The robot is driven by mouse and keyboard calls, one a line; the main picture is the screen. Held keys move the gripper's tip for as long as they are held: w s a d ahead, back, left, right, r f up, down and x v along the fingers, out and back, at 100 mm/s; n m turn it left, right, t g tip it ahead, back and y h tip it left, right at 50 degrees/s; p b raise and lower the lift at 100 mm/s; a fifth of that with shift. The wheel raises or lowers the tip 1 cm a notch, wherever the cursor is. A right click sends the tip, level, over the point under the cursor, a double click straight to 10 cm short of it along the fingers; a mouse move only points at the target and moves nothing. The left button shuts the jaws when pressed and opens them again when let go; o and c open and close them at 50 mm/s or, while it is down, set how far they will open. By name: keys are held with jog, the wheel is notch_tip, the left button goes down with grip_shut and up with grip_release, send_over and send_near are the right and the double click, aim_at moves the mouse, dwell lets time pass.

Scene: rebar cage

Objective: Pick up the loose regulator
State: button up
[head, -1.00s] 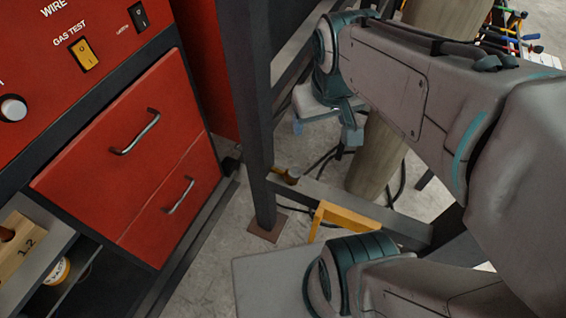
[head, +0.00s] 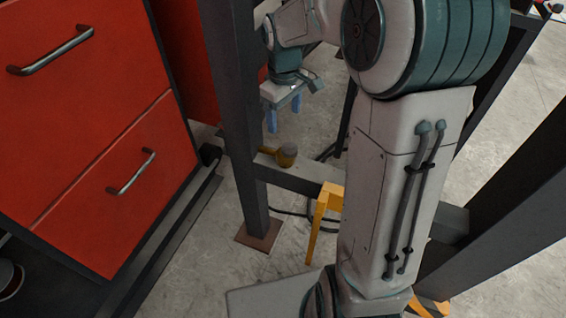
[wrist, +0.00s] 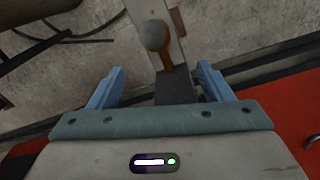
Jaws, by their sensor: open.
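The loose regulator (head: 285,156), a small brass-coloured piece with a rounded grey end, rests on or against the dark lower rail (head: 312,186) of the frame. My gripper (head: 284,110) hangs above it with its blue fingers pointing down, apart from it. In the wrist view the regulator (wrist: 156,42) lies ahead of the gap between the two blue fingers of my gripper (wrist: 160,72), near its middle. The fingers are wide apart with nothing gripped. I cannot tell the exact height left between fingertips and regulator.
A dark upright post (head: 238,120) stands just left of my gripper on a brown foot plate (head: 259,235). A red drawer cabinet (head: 80,130) is at the left. A yellow stand (head: 318,225) is below right. Dark cables (head: 290,212) lie on the concrete floor.

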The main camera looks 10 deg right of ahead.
aim_at(285, 147)
jog(key=f+b, duration=0.1)
jog(key=f, duration=0.2)
jog(key=f+b, duration=0.1)
jog(key=f, duration=0.3)
jog(key=w+f+b, duration=0.1)
jog(key=f, duration=0.4)
jog(key=f+b, duration=0.1)
jog(key=f, duration=0.1)
jog(key=f+b, duration=0.1)
jog(key=f, duration=0.1)
jog(key=shift+d+f, duration=0.1)
jog(key=shift+d, duration=0.2)
grip_shut()
jog(key=shift+r, duration=0.2)
